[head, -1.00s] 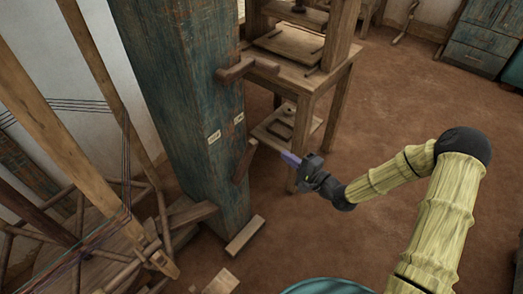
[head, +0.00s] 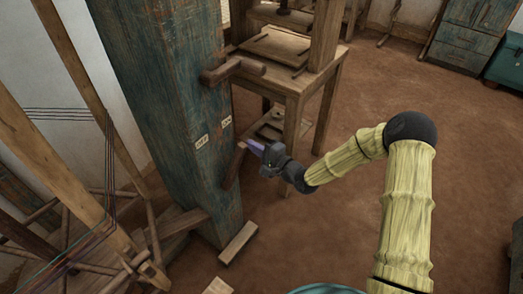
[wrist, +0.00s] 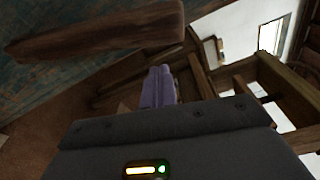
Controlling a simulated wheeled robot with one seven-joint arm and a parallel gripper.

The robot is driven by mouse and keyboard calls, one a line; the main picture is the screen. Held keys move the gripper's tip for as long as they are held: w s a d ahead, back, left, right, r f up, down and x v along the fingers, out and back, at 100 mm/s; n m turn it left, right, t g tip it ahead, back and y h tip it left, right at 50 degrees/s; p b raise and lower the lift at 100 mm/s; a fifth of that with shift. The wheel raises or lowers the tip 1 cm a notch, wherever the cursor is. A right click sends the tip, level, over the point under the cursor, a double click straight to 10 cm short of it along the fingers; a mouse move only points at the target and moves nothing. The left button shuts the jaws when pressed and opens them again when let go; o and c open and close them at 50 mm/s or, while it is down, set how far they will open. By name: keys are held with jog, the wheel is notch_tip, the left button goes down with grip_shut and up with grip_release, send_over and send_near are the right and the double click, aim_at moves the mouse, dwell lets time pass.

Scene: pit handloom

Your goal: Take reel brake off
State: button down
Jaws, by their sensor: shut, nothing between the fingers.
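A wooden lever (head: 234,167) is on the side of the blue-green post (head: 165,110), tilted with its upper end to the right. Two small pale labels are above it: the left label (head: 202,142) seems to read OFF, the right label (head: 227,121) ON. The lever's upper end is on the ON side. My gripper (head: 254,147) is just right of the lever's upper end, its purple fingers shut and empty. In the wrist view the lever (wrist: 100,36) crosses the upper left, and the shut fingers (wrist: 158,87) are below its right end. I cannot tell whether they touch it.
A wooden peg handle (head: 233,70) juts from the post above the labels. A wooden table (head: 290,80) stands behind my gripper. Loom beams and threads (head: 60,150) fill the left. A wooden block (head: 238,243) lies at the post's foot. The brown floor at right is clear.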

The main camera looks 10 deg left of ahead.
jog(key=s, duration=0.2)
jog(key=shift+s+a+r, duration=0.15)
jog(key=shift+s+r, duration=0.25)
jog(key=shift+w+n, duration=0.15)
jog(key=shift+n, duration=0.15)
